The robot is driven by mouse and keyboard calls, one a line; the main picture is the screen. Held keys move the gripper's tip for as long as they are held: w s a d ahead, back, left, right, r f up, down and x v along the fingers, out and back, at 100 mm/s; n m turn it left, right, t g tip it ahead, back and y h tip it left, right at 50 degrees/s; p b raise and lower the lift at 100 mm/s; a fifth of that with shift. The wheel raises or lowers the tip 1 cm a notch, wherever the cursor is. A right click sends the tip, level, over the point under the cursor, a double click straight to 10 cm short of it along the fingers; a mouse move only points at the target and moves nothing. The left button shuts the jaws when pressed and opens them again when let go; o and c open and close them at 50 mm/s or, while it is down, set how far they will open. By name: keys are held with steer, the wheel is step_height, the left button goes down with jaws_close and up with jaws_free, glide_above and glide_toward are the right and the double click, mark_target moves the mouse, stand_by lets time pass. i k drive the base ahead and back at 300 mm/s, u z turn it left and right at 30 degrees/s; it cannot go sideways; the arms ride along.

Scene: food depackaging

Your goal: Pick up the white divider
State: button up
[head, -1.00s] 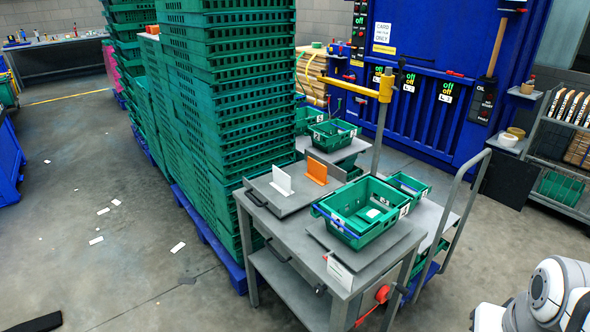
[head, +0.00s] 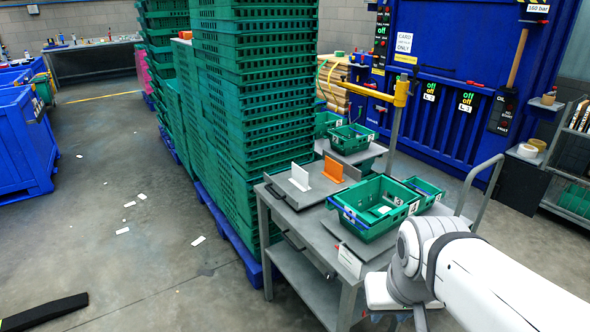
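The white divider (head: 300,177) stands upright on a grey tray at the back left of the grey metal table (head: 319,231). An orange divider (head: 333,169) stands upright just right of it. My white and grey arm (head: 480,270) reaches in from the lower right, its wrist in front of the table's right front corner. The gripper's fingers cannot be made out. The arm's end is well apart from the white divider, and nothing touches the divider.
A green crate (head: 356,226) with a white item inside sits on the table right of the dividers. Tall stacks of green crates (head: 252,100) stand just left of the table. A yellow-topped post (head: 400,95) rises behind. Open floor lies at the left (head: 150,270).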

mark_target(300, 179)
steer(key=z, duration=0.05)
steer(key=i, duration=1)
steer(key=u, duration=0.05)
